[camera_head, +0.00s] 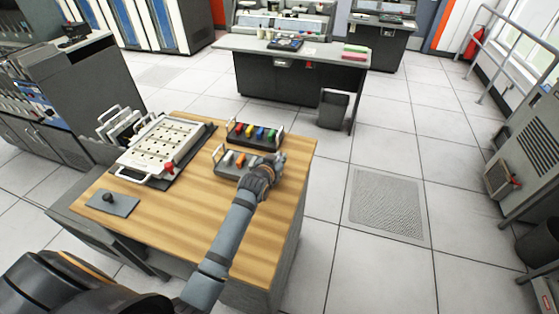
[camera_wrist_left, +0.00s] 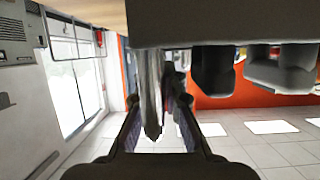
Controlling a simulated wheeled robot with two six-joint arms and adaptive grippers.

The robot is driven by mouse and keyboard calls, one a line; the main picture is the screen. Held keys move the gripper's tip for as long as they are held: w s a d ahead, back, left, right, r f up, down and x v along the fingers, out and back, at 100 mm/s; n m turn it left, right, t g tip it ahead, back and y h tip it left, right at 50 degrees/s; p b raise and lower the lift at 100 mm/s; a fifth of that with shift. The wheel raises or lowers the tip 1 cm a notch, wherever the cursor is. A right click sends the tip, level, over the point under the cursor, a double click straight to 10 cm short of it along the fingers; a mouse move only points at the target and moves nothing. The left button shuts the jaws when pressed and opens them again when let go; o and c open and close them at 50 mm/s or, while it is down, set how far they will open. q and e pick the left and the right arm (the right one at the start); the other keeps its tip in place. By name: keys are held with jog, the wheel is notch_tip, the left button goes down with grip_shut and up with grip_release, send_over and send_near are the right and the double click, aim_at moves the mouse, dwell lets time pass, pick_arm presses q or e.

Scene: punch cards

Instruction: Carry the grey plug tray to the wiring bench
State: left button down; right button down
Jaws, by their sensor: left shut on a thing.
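The grey plug tray (camera_head: 229,171) is on the right part of a wood-topped bench (camera_head: 195,224), with orange and grey plugs in it and a handle at its left end. In the left wrist view the tray (camera_wrist_left: 215,25) fills the top, upside down, with dark plugs beside a grey handle (camera_wrist_left: 151,85). My left gripper (camera_head: 277,163) is at the tray's right end, and its fingers (camera_wrist_left: 158,130) are shut on that handle. I cannot tell whether the tray is lifted. The frames do not show which bench is called the wiring bench. My right gripper is not in view.
A dark tray (camera_head: 254,143) with coloured plugs stands just behind the grey one. A pale plugboard (camera_head: 165,138) with a red knob and a grey plate (camera_head: 112,205) lie left.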

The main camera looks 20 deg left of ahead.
pick_arm(q)
jog(key=shift+f, duration=0.6)
jog(key=c, duration=1.5)
grip_release()
jog(key=shift+o, duration=0.2)
jog(key=v, duration=1.2)
jog(key=shift+f, duration=0.1)
